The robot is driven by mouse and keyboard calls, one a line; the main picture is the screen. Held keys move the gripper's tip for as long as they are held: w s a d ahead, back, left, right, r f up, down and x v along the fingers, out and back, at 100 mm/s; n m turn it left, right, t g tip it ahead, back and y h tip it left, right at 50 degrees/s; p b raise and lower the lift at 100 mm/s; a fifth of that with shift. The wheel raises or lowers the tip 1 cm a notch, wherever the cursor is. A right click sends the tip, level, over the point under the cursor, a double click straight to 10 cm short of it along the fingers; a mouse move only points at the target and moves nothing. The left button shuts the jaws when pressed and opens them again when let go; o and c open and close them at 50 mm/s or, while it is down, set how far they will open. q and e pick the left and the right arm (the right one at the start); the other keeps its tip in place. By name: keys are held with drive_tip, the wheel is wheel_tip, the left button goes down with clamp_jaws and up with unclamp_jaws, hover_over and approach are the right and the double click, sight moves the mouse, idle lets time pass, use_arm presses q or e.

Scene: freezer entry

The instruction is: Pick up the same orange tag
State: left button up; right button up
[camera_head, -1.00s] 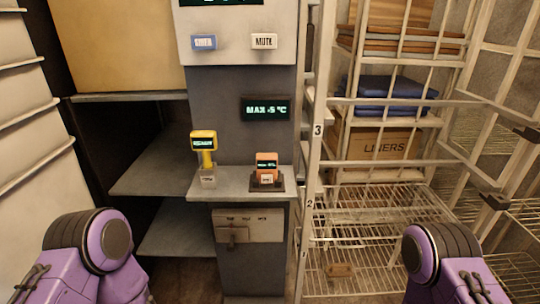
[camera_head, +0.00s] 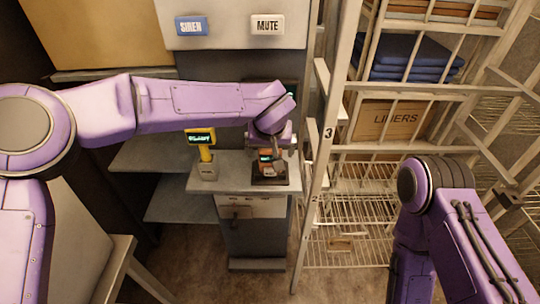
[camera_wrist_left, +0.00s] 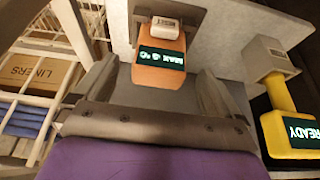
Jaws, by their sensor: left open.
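The orange tag (camera_head: 266,158) stands in a dark holder (camera_head: 270,180) on the grey shelf of the column. In the left wrist view the tag (camera_wrist_left: 159,64) lies ahead of the fingers, near the middle. My left gripper (camera_head: 268,150) has come in from the left and is over the tag. In the left wrist view its two fingers (camera_wrist_left: 160,88) are apart, one on each side of the tag's line, with nothing clearly held. My right arm shows at the right, but its gripper is out of view.
A yellow device (camera_head: 201,140) reading "READY" stands in a grey holder on the same shelf (camera_head: 228,172), left of the tag. A wire rack (camera_head: 326,134) with a "LINERS" box (camera_head: 393,120) stands to the right. SIREN and MUTE buttons (camera_head: 267,25) are above.

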sight(270, 157)
use_arm(q)
drive_tip(key=shift+d+f+p, duration=0.1)
drive_tip(key=shift+f+p, duration=0.5)
drive_tip(key=shift+f, duration=0.1)
drive_tip(key=w+f, duration=0.1)
drive_tip(key=f, duration=0.1)
drive_tip(key=w+f, duration=0.2)
drive_tip(key=shift+s+r, duration=0.2)
drive_tip(key=shift+s, duration=0.1)
drive_tip(key=shift+s+r, duration=0.1)
drive_tip(key=shift+s, duration=0.05)
drive_tip(key=c, duration=1)
drive_tip(key=shift+c, duration=0.4)
use_arm(e)
drive_tip(key=shift+s+r, duration=0.3)
drive_tip(key=shift+r, duration=0.6)
